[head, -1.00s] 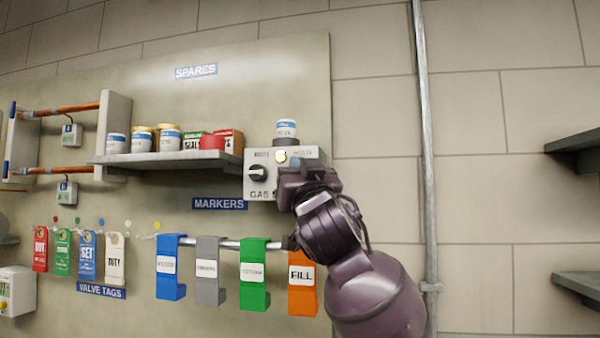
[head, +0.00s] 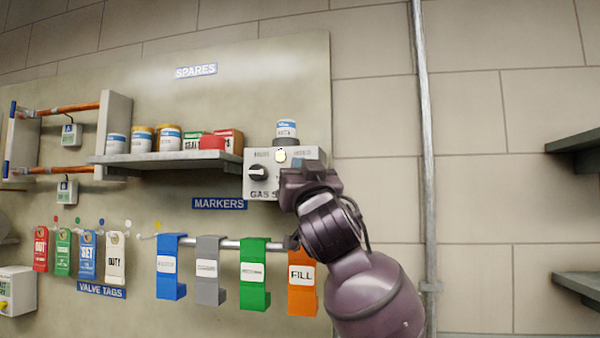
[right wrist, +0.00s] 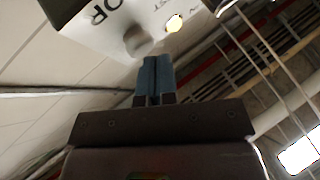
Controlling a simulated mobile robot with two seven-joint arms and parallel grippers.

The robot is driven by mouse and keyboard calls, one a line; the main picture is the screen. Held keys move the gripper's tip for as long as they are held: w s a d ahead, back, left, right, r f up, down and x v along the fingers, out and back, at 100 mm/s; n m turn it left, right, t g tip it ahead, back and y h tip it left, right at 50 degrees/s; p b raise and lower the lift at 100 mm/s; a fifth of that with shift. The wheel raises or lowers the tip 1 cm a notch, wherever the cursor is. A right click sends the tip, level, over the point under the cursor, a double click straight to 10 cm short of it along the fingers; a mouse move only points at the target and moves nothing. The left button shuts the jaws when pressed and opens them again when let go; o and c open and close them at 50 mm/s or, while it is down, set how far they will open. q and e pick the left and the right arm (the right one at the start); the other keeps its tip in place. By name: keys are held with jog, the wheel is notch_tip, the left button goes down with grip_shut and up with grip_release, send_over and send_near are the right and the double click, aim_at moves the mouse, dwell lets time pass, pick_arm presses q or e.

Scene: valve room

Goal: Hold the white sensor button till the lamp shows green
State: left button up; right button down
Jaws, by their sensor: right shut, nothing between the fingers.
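The grey-white gas sensor box (head: 249,188) is on the wall panel, with a black knob on its left. My right gripper (head: 299,164) is shut and empty in front of the box's right part. Its blue fingertips (right wrist: 155,66) are close to the button; I cannot tell whether they touch. My left gripper is out of view.
A small white tub (head: 286,130) stands on the box. A shelf (head: 170,159) with cans and boxes is to its left. Coloured markers (head: 207,270) hang on a rail below. A vertical pipe (head: 426,150) runs on the wall to the right.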

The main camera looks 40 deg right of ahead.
jog(key=shift+w+d, duration=0.2)
jog(key=shift+d, duration=0.1)
dwell(0.4)
dwell(0.6)
dwell(0.8)
jog(key=shift+a, duration=0.1)
jog(key=shift+s+a+p, duration=0.3)
jog(key=shift+s+a, duration=0.3)
